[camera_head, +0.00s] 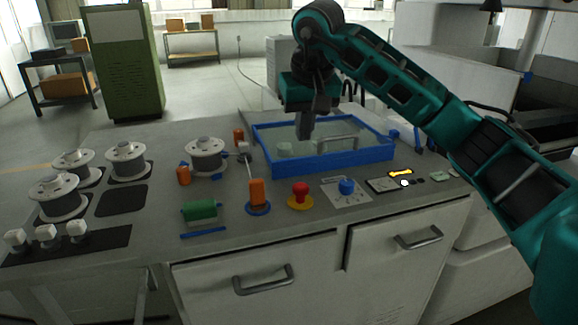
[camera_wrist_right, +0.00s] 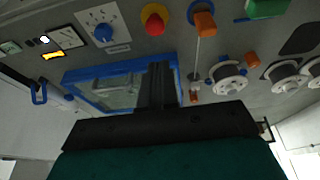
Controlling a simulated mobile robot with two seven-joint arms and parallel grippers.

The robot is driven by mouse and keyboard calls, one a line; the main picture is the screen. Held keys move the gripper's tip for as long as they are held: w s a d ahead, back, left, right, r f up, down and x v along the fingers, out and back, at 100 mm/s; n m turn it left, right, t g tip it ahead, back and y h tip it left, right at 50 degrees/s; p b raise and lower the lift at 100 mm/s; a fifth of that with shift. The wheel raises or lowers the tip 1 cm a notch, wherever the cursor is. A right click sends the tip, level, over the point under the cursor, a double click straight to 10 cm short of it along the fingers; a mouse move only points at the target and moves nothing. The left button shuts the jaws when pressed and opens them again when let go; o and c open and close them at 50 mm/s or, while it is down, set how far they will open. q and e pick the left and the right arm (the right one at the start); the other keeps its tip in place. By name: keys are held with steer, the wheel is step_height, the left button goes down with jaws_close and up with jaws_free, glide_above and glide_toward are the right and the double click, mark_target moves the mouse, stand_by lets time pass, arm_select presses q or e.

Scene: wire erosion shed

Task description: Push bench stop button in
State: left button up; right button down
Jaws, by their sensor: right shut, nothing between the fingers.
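The bench stop button is a red mushroom knob (camera_head: 301,189) on a yellow round base, near the front edge of the bench top. It also shows in the right wrist view (camera_wrist_right: 154,22), at the top middle. My right gripper (camera_head: 305,137) hangs above the blue-framed basin (camera_head: 322,166), behind the button and apart from it. Its fingers are shut and empty, pointing down; they also show in the right wrist view (camera_wrist_right: 158,70). My left gripper is not in view.
An orange lever (camera_head: 257,193) stands just left of the button, and a blue knob (camera_head: 347,187) on a dial plate is to its right. A green block (camera_head: 200,211) and several wire spools (camera_head: 126,160) lie further left. Drawer handles (camera_head: 263,281) stick out in front.

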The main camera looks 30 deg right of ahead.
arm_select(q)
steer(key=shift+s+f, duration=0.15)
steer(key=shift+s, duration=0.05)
arm_select(e)
steer(key=shift+s+d+r, duration=0.1)
glide_toward(300, 186)
steer(key=x, duration=0.5)
steer(key=shift+w+f, duration=0.2)
steer(key=shift+f, duration=0.5)
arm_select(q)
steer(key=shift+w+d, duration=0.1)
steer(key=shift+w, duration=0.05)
